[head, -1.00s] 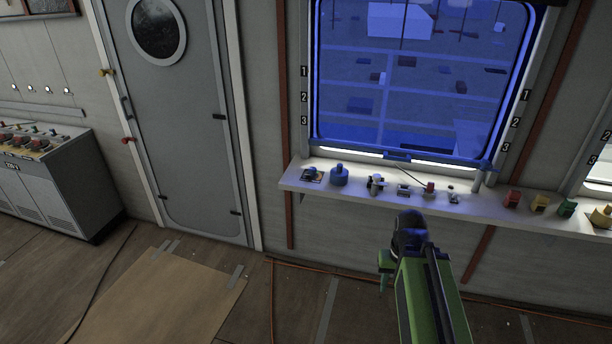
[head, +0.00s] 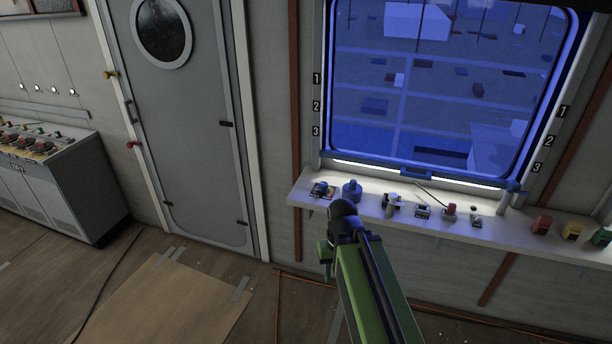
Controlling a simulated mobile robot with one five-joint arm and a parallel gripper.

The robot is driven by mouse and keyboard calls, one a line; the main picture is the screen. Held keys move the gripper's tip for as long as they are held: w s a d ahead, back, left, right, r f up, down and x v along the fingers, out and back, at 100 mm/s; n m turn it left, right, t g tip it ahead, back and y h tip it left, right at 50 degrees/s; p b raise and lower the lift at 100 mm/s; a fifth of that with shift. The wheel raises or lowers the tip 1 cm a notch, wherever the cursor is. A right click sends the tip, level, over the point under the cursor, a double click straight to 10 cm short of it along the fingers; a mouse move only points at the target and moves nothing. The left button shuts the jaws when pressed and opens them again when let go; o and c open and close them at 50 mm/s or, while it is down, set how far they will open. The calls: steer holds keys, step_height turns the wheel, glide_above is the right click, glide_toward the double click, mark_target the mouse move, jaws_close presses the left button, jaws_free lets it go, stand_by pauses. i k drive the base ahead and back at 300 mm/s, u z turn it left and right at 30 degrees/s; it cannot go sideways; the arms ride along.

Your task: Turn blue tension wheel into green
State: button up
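A small blue wheel-like knob (head: 322,188) sits on a dark plate with lighter patches at the left end of the white sill. It looks like the tension wheel, but it is too small to be sure. I cannot make out a green zone or a pointer on it. A blue bottle-shaped thing (head: 352,191) stands just right of it. Another blue part (head: 516,187) sits at the window's lower right corner. My green arm reaches up from the bottom, its dark end (head: 343,218) just in front of the sill, apart from the knob. My gripper's fingers are not clearly seen.
The sill (head: 300,195) also carries several small devices, with red (head: 541,225), yellow (head: 572,230) and green (head: 601,237) blocks at right. A blue-tinted window (head: 440,90) is above. A door (head: 190,130) and console (head: 60,190) stand left. Cardboard (head: 165,305) covers open floor.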

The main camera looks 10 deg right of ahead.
mark_target(323, 185)
steer(key=u, duration=0.25)
steer(key=i, duration=1.25)
steer(key=z, duration=0.5)
